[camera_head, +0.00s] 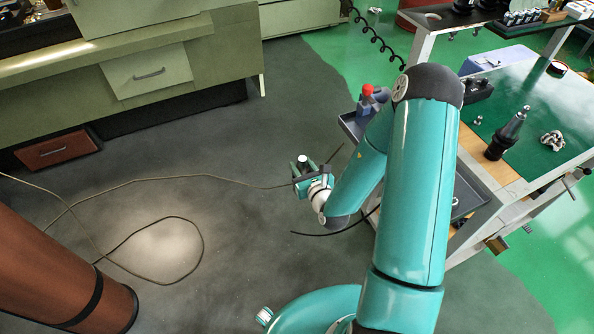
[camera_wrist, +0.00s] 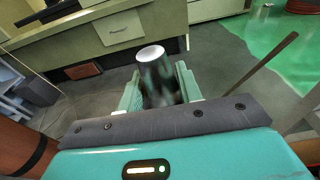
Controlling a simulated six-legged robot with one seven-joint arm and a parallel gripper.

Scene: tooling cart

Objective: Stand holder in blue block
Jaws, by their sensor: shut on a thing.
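My gripper (camera_head: 303,169) is out over the open floor, left of the cart. It is shut on a dark, shiny cylinder with a pale round end, which looks like the holder (camera_wrist: 156,78). In the wrist view the cylinder stands between the two teal fingers (camera_wrist: 158,86); its lower part is hidden. A blue-grey block (camera_head: 367,107) is on the cart's left side, right of and beyond my gripper, with a red-topped piece at its top. My arm hides part of the cart beside it.
A cable (camera_head: 150,182) loops over the floor; green cabinets (camera_head: 140,75) stand at left.

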